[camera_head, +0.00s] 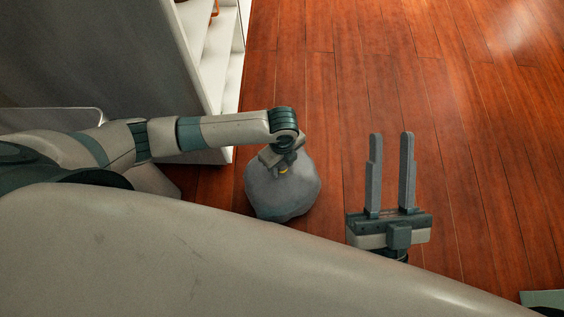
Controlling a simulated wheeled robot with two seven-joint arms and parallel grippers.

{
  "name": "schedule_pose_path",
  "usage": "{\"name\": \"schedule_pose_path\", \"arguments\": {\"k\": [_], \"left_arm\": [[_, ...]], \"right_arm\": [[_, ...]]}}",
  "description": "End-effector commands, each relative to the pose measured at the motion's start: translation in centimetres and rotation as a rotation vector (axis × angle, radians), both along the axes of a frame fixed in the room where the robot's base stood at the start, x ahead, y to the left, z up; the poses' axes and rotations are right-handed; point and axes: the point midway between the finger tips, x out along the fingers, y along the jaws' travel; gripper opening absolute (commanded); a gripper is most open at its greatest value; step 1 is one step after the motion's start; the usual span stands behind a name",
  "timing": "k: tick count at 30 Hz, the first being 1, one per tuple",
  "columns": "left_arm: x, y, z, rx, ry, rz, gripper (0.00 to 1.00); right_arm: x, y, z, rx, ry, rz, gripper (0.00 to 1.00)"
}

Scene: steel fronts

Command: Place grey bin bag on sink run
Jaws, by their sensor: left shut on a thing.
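Whether the bag hangs or touches the floor I cannot tell. My right gripper (392,140) is to the right of the bag, its two fingers parallel and apart, with nothing between them. I cannot make out the sink run for certain.
A grey steel-fronted unit (110,60) stands at the upper left, with white open shelves (218,60) at its end. The reddish wooden floor (450,110) is clear across the right. A pale green object (543,298) shows at the bottom right corner.

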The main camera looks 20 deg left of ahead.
Motion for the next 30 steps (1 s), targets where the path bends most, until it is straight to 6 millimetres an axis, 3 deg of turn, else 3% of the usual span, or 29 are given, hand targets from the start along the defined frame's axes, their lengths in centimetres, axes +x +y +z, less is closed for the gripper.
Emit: {"name": "schedule_pose_path", "arguments": {"k": [12,13,15,30], "left_arm": [[0.12,-0.06,-0.04,-0.002,-0.003,0.000,0.00],[-0.01,0.02,-0.22,0.001,0.001,0.000,0.47],[-0.02,0.02,-0.21,0.001,0.001,0.000,0.59],[0.04,-0.01,0.75,-0.001,0.000,0.000,0.59]], "right_arm": [[0.00,0.04,0.07,-0.002,0.004,0.000,0.31],[-0.01,0.04,-0.01,-0.001,0.004,0.001,0.31],[0.00,0.05,-0.02,-0.001,0.005,0.001,0.31],[0.14,0.11,0.09,-0.004,0.012,0.003,0.31]]}}
